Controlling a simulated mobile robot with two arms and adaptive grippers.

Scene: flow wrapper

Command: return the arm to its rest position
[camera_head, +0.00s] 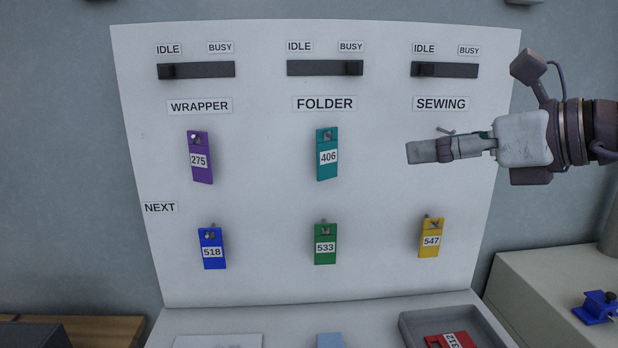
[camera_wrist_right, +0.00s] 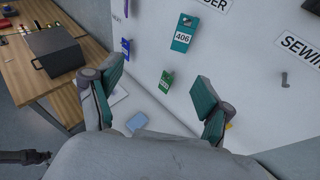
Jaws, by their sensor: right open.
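My right gripper (camera_head: 424,151) reaches in from the right, in front of the board (camera_head: 265,140), below the SEWING label (camera_head: 441,104). In the wrist view its two teal-padded fingers (camera_wrist_right: 157,100) are spread apart with nothing between them. The SEWING peg (camera_head: 446,130) shows just above the gripper. In the wrist view this peg (camera_wrist_right: 284,80) is bare, off to the right of the fingers. My left gripper cannot be made out in the head view.
Tags hang at WRAPPER (purple 275 (camera_head: 200,172)) and FOLDER (teal 406 (camera_head: 327,171)). Below hang blue 518 (camera_head: 211,262), green 533 (camera_head: 325,258) and yellow 547 (camera_head: 430,252). A red tag (camera_head: 450,341) lies in a grey tray (camera_head: 408,327). The FOLDER slider (camera_head: 353,68) sits at BUSY.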

